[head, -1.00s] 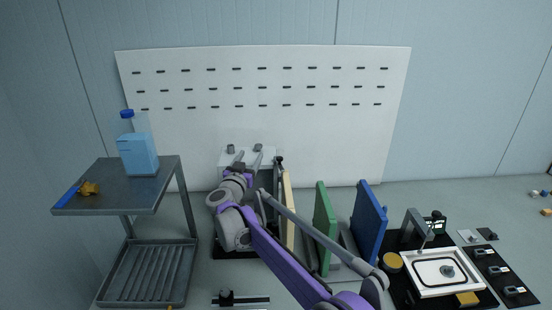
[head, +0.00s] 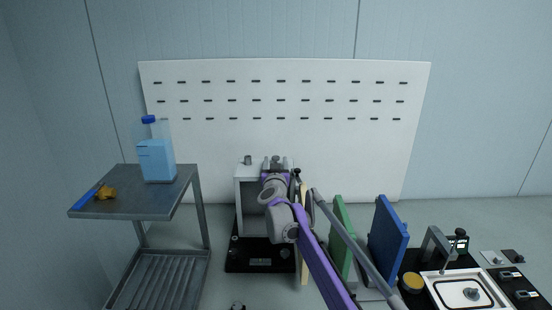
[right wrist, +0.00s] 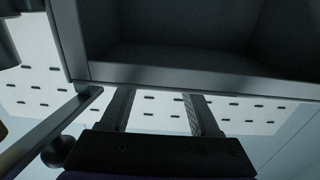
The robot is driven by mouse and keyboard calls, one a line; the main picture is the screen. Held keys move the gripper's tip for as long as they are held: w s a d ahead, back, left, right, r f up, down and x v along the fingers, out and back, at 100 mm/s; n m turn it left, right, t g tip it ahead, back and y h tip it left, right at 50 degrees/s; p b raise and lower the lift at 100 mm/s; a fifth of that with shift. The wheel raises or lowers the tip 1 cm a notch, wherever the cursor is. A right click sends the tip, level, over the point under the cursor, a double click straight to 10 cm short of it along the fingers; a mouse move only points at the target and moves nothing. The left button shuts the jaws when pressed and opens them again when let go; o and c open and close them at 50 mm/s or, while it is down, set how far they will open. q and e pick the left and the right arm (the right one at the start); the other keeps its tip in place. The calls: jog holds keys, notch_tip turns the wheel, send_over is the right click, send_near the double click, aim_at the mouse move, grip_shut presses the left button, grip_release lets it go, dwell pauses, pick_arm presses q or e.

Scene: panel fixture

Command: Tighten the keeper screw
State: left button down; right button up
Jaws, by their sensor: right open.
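The keeper screw cannot be told apart in either view. A grey box fixture (head: 249,197) with an open front stands on a black base (head: 258,254). My right gripper (head: 277,163) is open at the box's upper right, and my arm hides much of that side. In the right wrist view, the open fingers (right wrist: 157,95) have nothing between them; the box's grey edge (right wrist: 200,80) crosses just beyond. Whether they touch it is unclear. My left gripper is not in view.
A metal cart (head: 188,203) with a blue bottle (head: 156,160) stands left. A green panel (head: 342,230) and a blue panel (head: 388,240) stand right of my arm. A white tray (head: 437,291) lies farther right. A white pegboard (head: 330,145) stands behind.

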aim_at(276, 160)
jog(key=shift+w+p, duration=0.3)
jog(key=shift+w, duration=0.8)
grip_shut()
